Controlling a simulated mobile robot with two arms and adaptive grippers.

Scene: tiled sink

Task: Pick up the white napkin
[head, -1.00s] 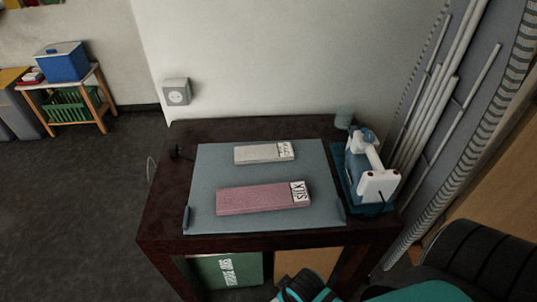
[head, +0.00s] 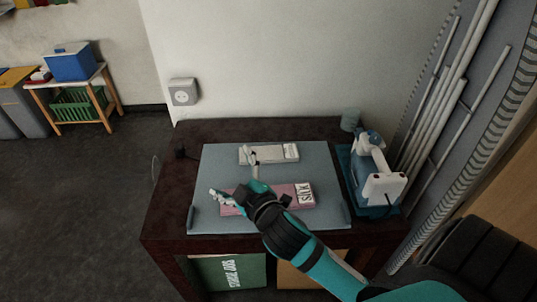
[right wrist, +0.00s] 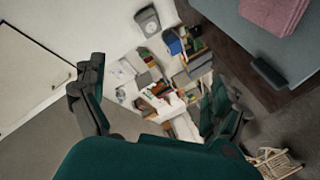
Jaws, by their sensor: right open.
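The white napkin (head: 282,152) looks like a pale folded strip with a printed label at its right end. It lies flat at the back of a grey-blue tray (head: 325,205). A pink folded cloth (head: 300,196), labelled SILK, lies in front of it, partly hidden by my right gripper. My right gripper (head: 234,171) is open and empty, above the left part of the tray. One finger overlaps the napkin's left part in the picture; I cannot tell any contact. The right wrist view shows its spread fingers (right wrist: 150,100) with nothing between them. My left gripper is out of view.
The tray is on a dark wooden table (head: 170,215). A wall with a socket (head: 183,92) is behind. Pale poles (head: 440,90) lean at the right.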

